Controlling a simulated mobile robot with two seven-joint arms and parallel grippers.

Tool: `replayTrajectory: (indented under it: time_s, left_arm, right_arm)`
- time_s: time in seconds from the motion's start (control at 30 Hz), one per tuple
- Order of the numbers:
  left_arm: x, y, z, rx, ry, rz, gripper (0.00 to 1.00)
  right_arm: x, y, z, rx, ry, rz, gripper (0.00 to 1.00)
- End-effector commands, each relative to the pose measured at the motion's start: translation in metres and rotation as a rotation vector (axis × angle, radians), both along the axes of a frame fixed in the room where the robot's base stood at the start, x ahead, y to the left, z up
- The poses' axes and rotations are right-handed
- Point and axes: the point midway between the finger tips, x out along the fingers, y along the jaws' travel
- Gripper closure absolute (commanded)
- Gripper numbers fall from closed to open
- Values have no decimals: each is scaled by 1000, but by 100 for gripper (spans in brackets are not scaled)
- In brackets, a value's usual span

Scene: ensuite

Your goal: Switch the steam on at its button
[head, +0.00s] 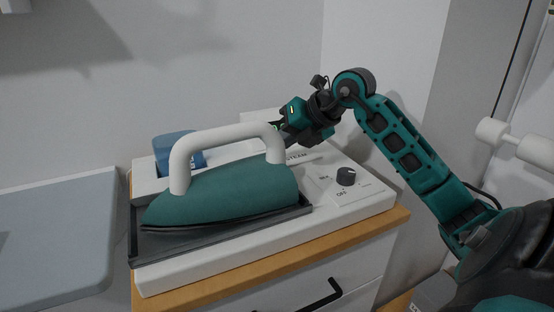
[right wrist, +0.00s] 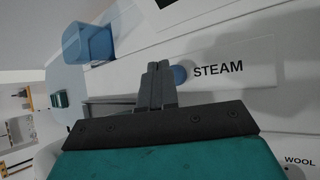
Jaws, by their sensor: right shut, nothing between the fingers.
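The steam button is a round blue button (right wrist: 180,74) beside the black word STEAM on the white panel of the iron's station (head: 345,205). My right gripper (right wrist: 158,72) is shut and empty, with its fingertips at the button's left edge in the right wrist view, partly covering it. I cannot tell whether they touch or press it. In the head view the same gripper (head: 284,138) reaches in behind the iron's handle, and the button is hidden. The teal iron (head: 230,192) with a white handle rests on the station's dark tray. My left gripper is not in view.
A dark dial (head: 346,176) sits on the station's right part. A blue tank (head: 175,150) stands behind the iron. The station is on a wood-topped white cabinet (head: 290,292). A grey-blue ironing board (head: 55,235) is at the left. Walls stand close behind.

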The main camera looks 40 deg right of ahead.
Motion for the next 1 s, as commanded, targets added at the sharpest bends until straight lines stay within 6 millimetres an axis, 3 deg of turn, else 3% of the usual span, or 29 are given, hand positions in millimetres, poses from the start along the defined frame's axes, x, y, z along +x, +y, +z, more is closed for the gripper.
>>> replayTrajectory:
  time_s: [1.0]
  left_arm:
    - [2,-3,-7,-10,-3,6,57]
  right_arm:
    - [0,0,-10,0,1,0,100]
